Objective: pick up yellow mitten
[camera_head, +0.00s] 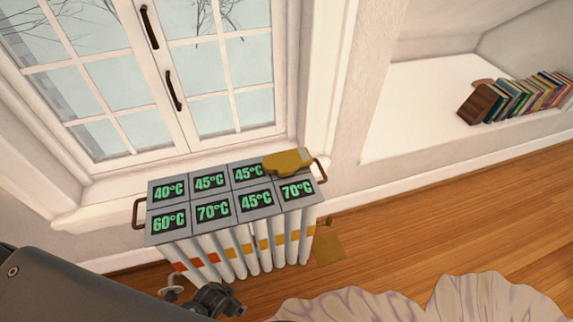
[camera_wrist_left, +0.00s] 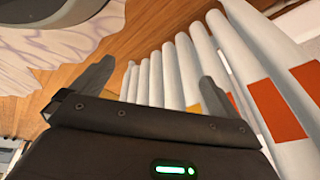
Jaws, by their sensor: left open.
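The mitten is not in the wrist view. My right gripper is not in view.
The white radiator (camera_head: 242,250) has a tiled top with green temperature readings and brown side handles (camera_head: 320,171). A window (camera_head: 130,80) is behind it. A flat yellowish piece (camera_head: 329,249) lies on the wooden floor (camera_head: 400,240). Books (camera_head: 515,98) stand in the niche at right.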

